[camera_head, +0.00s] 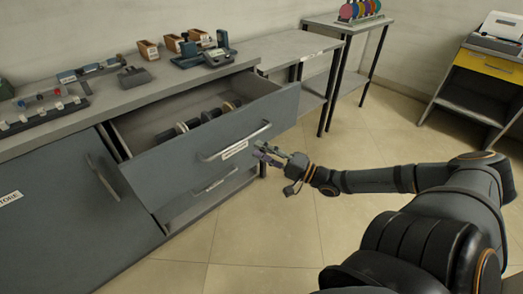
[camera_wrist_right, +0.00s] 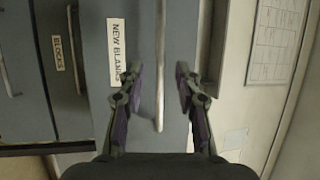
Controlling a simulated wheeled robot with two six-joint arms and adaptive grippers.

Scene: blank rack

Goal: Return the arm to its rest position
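My right gripper (camera_head: 272,156) is in front of the open top drawer (camera_head: 185,168), near its bar handle (camera_head: 238,141). In the right wrist view, my right gripper (camera_wrist_right: 158,85) is open, with its two purple-padded fingers apart. The drawer's vertical-looking handle (camera_wrist_right: 161,60) shows between the fingers, and I cannot tell whether they touch it. A label reading "NEW BLANKS" in part (camera_wrist_right: 117,52) is beside the handle. My left gripper is not in view.
The drawer is pulled out and holds several round blanks (camera_head: 206,116). A grey counter (camera_head: 130,98) above carries small boxes and tools. A side table (camera_head: 300,45) and a yellow-drawer desk (camera_head: 488,64) stand farther right. The floor between is clear.

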